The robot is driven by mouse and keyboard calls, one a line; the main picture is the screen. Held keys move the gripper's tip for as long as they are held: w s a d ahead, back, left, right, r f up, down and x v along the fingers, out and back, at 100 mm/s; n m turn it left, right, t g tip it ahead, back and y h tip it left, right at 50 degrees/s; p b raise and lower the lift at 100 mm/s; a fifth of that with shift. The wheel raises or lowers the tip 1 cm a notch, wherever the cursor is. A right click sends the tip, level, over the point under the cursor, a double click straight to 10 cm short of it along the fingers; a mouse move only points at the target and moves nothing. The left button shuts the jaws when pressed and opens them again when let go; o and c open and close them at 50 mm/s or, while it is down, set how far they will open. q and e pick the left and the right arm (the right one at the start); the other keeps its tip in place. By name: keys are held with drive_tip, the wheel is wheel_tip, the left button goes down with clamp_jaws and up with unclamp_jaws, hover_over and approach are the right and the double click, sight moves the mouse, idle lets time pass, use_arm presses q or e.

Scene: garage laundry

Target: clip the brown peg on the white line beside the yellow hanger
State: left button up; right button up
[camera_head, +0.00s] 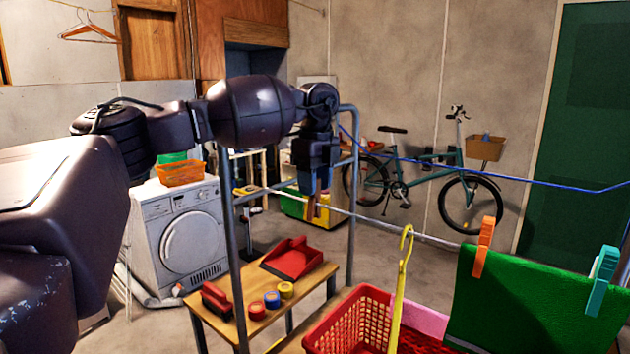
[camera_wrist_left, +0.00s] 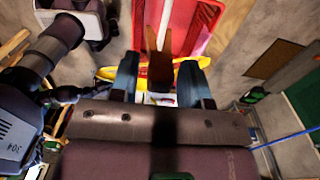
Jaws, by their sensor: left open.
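My left gripper (camera_head: 318,190) points down at the white line (camera_head: 375,222), near the drying frame's right post. It is open. The brown peg (camera_wrist_left: 160,66) stands between its two fingers in the left wrist view, with a gap on each side. In the head view the peg (camera_head: 314,207) shows just below the fingers, at the line, and appears to sit on it; its exact grip on the line is too small to tell. The yellow hanger (camera_head: 399,290) hangs from the line further right, apart from the peg. My right gripper is not in view.
An orange peg (camera_head: 484,247) and a teal peg (camera_head: 602,280) hold a green cloth (camera_head: 530,305) at right. A red basket (camera_head: 345,325) is below the hanger. A wooden bench (camera_head: 322,277) carries a red dustpan (camera_head: 293,259). A blue line (camera_head: 500,174) runs behind.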

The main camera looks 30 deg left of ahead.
use_arm(q)
drive_tip(key=c, duration=0.8)
drive_tip(key=shift+r+p, duration=0.65)
drive_tip(key=shift+r, duration=0.3)
drive_tip(key=shift+r+p, duration=0.35)
drive_tip(key=shift+r, duration=0.2)
drive_tip(key=shift+r+p, duration=0.55)
drive_tip(key=shift+r, duration=0.7)
